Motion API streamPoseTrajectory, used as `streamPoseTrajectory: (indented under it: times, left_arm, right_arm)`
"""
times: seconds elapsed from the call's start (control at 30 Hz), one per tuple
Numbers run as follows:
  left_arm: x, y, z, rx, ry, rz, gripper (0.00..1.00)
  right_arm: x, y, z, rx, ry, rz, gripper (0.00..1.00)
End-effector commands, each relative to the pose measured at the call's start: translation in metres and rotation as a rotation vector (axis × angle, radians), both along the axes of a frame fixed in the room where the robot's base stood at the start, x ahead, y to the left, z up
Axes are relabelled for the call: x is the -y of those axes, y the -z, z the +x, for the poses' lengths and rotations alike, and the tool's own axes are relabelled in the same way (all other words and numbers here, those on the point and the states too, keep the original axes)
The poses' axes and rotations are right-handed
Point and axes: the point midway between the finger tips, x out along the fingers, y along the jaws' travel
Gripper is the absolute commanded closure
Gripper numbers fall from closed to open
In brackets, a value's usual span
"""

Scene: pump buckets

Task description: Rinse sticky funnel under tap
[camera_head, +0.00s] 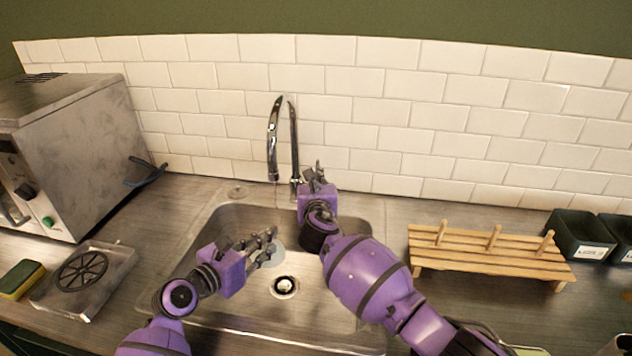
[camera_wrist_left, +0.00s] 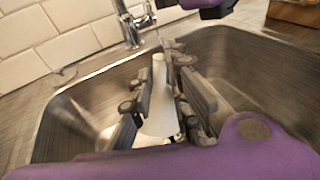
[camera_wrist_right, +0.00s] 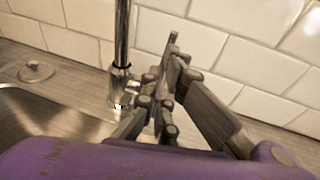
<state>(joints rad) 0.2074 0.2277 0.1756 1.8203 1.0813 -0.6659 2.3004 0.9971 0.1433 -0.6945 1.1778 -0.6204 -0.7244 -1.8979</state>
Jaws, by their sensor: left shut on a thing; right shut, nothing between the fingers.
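A pale, whitish funnel (camera_head: 278,257) is held in my left gripper (camera_head: 270,243), inside the sink basin (camera_head: 235,215). In the left wrist view the funnel (camera_wrist_left: 160,112) sits between the two fingers, its narrow end toward the tap. The chrome tap (camera_head: 273,140) stands behind the sink, its curved spout ending above the basin, behind the funnel. My right gripper (camera_head: 317,171) is shut and empty, just right of the tap's base. The right wrist view shows the tap post (camera_wrist_right: 122,40) left of the fingers, apart from them.
The drain (camera_head: 284,287) lies in the basin floor below the funnel. A wooden rack (camera_head: 485,257) and dark bins (camera_head: 580,238) stand right. A tiled wall closes the back.

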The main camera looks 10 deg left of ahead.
Motion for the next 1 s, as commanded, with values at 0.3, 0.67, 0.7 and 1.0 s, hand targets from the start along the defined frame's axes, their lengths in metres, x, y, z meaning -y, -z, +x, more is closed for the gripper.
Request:
streamPoseTrajectory:
  times: [0.3,0.67,0.7,1.0]
  left_arm:
    - [0.0,0.0,0.0,0.001,0.0,0.0,1.0]
    - [0.0,0.0,0.0,0.0,0.0,0.0,1.0]
    - [0.0,0.0,0.0,0.0,0.0,0.0,1.0]
    - [0.0,0.0,0.0,0.0,0.0,0.0,1.0]
  right_arm:
    - [-0.001,-0.008,0.016,0.004,-0.001,-0.004,1.0]
    - [-0.001,-0.008,0.019,0.0,0.0,0.0,1.0]
    - [-0.001,-0.008,0.018,0.0,0.0,0.0,1.0]
    - [0.005,-0.007,-0.016,0.0,-0.001,0.001,1.0]
